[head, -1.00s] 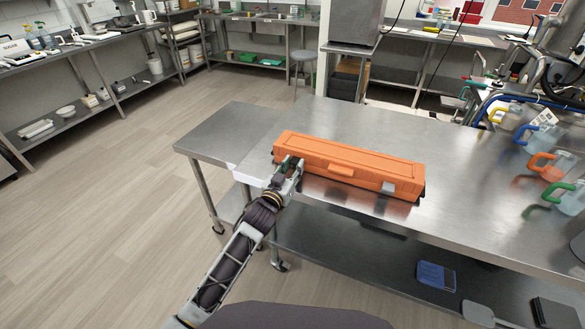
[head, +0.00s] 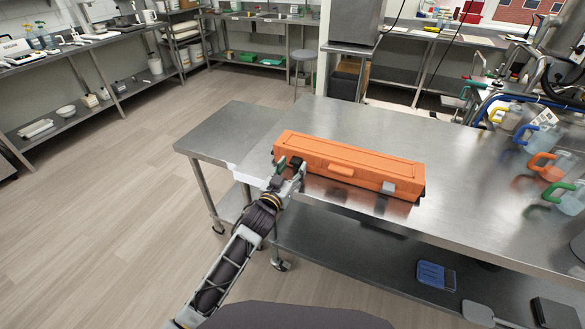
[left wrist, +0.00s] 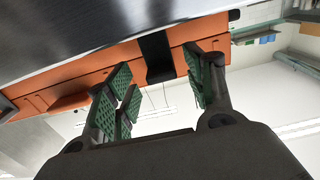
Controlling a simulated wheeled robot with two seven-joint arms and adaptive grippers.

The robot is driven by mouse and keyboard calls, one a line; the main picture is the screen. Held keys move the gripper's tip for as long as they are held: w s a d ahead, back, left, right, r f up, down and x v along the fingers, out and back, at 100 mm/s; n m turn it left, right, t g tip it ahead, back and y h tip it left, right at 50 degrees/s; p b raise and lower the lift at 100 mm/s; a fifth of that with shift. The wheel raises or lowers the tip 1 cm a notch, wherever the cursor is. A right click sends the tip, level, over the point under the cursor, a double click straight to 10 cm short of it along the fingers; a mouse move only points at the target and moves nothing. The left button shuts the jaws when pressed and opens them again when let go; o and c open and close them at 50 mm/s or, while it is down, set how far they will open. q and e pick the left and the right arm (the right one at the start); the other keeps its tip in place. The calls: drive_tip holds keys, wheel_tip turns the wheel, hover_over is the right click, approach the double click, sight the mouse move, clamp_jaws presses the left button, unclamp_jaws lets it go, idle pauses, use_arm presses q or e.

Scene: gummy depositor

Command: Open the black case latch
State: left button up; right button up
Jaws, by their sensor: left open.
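The case (head: 350,160) is long and orange and lies shut on the steel table, with a grey latch (head: 388,187) near the right end of its front. A black latch (left wrist: 156,55) shows on the orange case (left wrist: 75,92) in the left wrist view. My left gripper (head: 289,166) is at the left end of the case's front. Its green-padded fingers are open, one on each side of the black latch in the left wrist view (left wrist: 165,85), with a gap to it. In the head view my gripper partly covers that latch. My right gripper is out of view.
The steel table (head: 460,165) has free room behind and to the right of the case. Jugs with coloured handles (head: 545,165) stand at its right. A lower shelf (head: 350,245) holds a blue item (head: 436,275).

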use_arm(q)
drive_tip(key=v, duration=1.1)
idle(0.4)
drive_tip(key=shift+r, duration=0.1)
drive_tip(key=shift+s, duration=0.1)
